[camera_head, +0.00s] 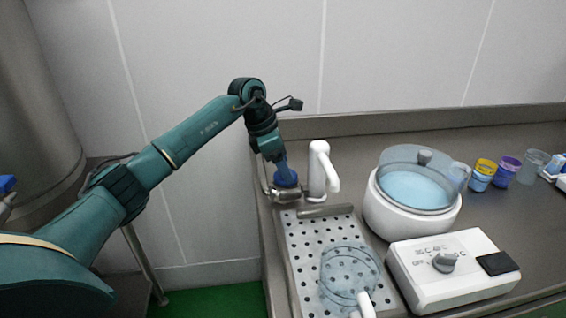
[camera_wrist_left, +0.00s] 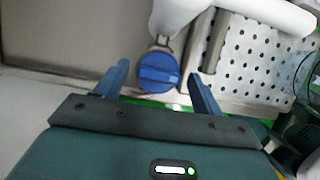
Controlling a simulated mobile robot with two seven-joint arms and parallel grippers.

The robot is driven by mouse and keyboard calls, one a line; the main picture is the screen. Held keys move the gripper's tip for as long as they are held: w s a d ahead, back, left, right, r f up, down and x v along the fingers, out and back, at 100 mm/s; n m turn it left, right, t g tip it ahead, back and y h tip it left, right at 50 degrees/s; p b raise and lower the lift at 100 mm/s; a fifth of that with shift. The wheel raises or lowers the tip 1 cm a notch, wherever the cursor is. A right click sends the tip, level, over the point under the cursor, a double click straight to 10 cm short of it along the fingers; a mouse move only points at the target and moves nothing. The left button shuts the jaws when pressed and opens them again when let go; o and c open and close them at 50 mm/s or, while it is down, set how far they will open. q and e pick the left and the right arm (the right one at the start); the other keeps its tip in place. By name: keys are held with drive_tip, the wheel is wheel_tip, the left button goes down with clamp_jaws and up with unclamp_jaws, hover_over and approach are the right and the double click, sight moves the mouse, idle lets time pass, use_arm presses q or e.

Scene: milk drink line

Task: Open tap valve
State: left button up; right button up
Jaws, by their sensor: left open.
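The tap (camera_head: 319,170) is white and stands upright at the back left of the counter, its spout bent over toward the right. A round blue valve knob (camera_wrist_left: 158,72) with a raised bar across it sits beside the tap. In the head view the knob (camera_head: 286,178) is partly covered by my left gripper (camera_head: 283,166), which reaches down to it from above. In the left wrist view my left gripper (camera_wrist_left: 157,84) is open. Its two blue fingers stand on either side of the knob, apart from it. My right gripper is not in view.
A perforated drain tray (camera_head: 300,235) lies in front of the tap with a clear jug (camera_head: 350,270) on it. A white pot with a clear lid (camera_head: 410,222), a control box with a dial (camera_head: 425,285) and several cups stand to the right. A wall rises behind.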

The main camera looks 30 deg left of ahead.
use_arm(q)
drive_tip(key=shift+c, duration=0.3)
drive_tip(key=c, duration=0.9)
